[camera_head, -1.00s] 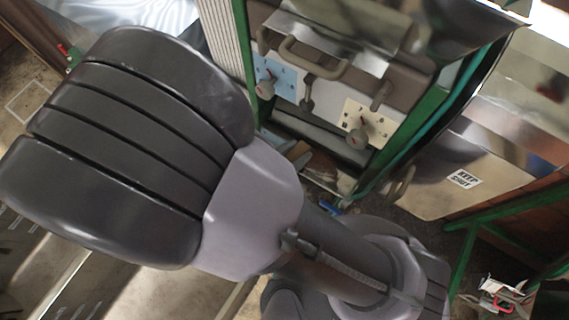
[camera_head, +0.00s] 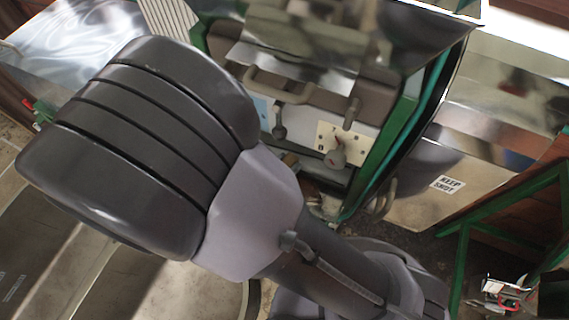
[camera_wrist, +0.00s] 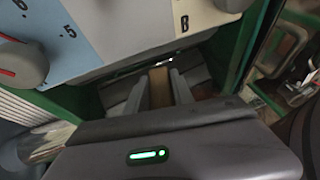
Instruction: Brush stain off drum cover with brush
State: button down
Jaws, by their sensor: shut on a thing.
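In the wrist view, the fingers of my gripper (camera_wrist: 160,88) are closed on a narrow tan, wood-like piece, which looks like part of the brush (camera_wrist: 159,86). Bristles cannot be made out. The gripper is below a grey and blue dial panel. In the head view, my large dark arm hides most of the gripper. I cannot tell for sure which surface is the drum cover; shiny curved sheet metal (camera_head: 500,110) is at the right, apart from the gripper. It shows dark blurred patches, and I cannot tell stain from reflection.
A green-framed machine with a dial panel (camera_head: 345,145) and a handle (camera_head: 290,88) is close to my arm. A metal panel with a "KEEP SHUT" label (camera_head: 448,184) is to its right. A green stand (camera_head: 465,250) is at lower right. A red-handled item (camera_head: 508,298) lies there.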

jog(key=shift+f+b, duration=0.6)
jog(key=shift+f, duration=0.05)
jog(key=shift+s+d+r, duration=0.1)
jog(key=shift+s+d, duration=0.15)
jog(key=shift+d, duration=0.35)
jog(key=shift+s+d, duration=0.25)
jog(key=shift+d, duration=0.35)
jog(key=shift+s+d+r+p, duration=0.1)
jog(key=shift+d+r+p, duration=0.2)
jog(key=shift+p, duration=0.2)
jog(key=shift+d+p, duration=0.2)
jog(key=shift+p, duration=0.85)
